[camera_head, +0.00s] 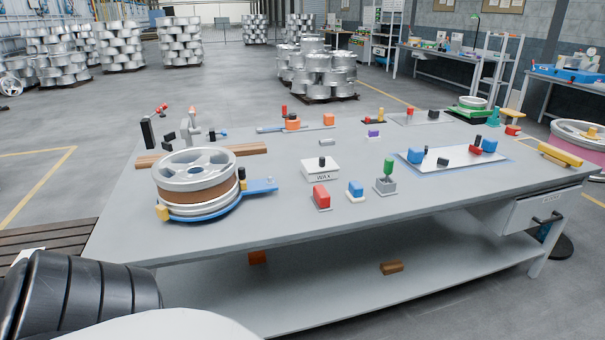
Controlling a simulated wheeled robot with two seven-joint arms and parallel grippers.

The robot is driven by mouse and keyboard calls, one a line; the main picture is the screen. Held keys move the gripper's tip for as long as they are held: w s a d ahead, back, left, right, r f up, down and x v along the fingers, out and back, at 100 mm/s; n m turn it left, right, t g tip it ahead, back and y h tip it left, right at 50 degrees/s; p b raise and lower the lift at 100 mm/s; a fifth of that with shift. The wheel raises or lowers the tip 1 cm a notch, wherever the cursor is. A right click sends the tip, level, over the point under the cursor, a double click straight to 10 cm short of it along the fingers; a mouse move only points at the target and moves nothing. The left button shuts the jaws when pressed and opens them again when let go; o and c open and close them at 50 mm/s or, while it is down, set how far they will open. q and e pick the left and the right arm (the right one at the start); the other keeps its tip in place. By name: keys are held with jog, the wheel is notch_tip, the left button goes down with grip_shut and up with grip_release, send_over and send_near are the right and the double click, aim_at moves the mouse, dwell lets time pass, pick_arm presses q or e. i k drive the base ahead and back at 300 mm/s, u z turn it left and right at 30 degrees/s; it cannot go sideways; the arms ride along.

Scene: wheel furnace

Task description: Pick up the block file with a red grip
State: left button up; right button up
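A small block with a red grip (321,196) on a grey base stands near the front middle of the grey workbench (290,226). It looks like the block file and is upright and uncovered. A similar block with a blue grip (356,190) stands just to its right. A grey block with a green upright handle (387,176) is further right. Part of my arm, black and white, fills the lower left corner, well apart from these blocks. Neither gripper shows.
A wheel on a blue fixture (196,186) stands at the bench's left. A white WAX box (320,170) sits just behind the red-gripped block. A white tray (462,156) with small coloured blocks lies to the right. The bench front before the red-gripped block is clear.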

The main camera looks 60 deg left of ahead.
aim_at(320, 198)
jog(key=u, duration=1.05)
jog(key=i, duration=1.15)
jog(key=u, duration=1.15)
